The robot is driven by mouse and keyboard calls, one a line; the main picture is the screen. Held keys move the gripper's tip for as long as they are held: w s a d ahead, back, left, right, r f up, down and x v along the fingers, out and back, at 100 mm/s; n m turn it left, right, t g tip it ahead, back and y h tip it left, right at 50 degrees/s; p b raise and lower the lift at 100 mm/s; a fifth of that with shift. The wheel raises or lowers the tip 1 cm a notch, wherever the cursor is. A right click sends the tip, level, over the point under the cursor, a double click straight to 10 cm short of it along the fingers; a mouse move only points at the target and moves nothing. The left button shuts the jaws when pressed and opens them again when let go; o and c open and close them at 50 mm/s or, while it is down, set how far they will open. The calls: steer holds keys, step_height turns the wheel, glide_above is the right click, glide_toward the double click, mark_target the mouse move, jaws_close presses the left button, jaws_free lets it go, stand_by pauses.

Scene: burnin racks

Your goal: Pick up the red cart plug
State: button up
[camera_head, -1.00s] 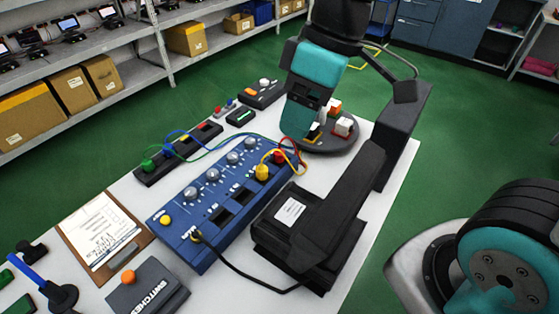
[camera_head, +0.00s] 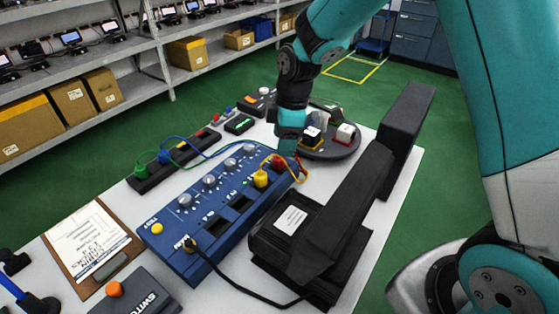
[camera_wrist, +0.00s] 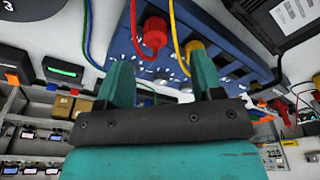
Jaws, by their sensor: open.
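The red cart plug (camera_wrist: 155,36) stands in the blue panel with its red cable attached. In the head view the red plug (camera_head: 278,163) is small and partly hidden by my gripper (camera_head: 289,152). In the wrist view my gripper (camera_wrist: 159,66) is open and empty. The red plug shows just beyond the fingertips, across the gap between them. I cannot tell how far away it is. The yellow plug (camera_wrist: 195,46) is close beside it, partly behind the right finger.
The blue panel (camera_head: 170,249) has several knobs and a yellow plug (camera_head: 261,178). A dark strip with a green plug (camera_head: 141,157) lies behind it. A black device (camera_head: 268,238) stands close at the right. Blue, green and yellow cables loop near my gripper.

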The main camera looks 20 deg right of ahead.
mark_target(279, 158)
steer(key=shift+w+a+f+p, duration=0.15)
steer(key=shift+f+p, duration=0.05)
steer(key=shift+f, duration=0.9)
steer(key=shift+w+a+f+p, duration=0.15)
steer(key=shift+f+p, duration=0.1)
steer(key=shift+f, duration=0.9)
steer(key=shift+w+a+f+p, duration=0.15)
steer(key=shift+f+p, duration=0.05)
steer(key=shift+f, duration=0.9)
steer(key=c, duration=1)
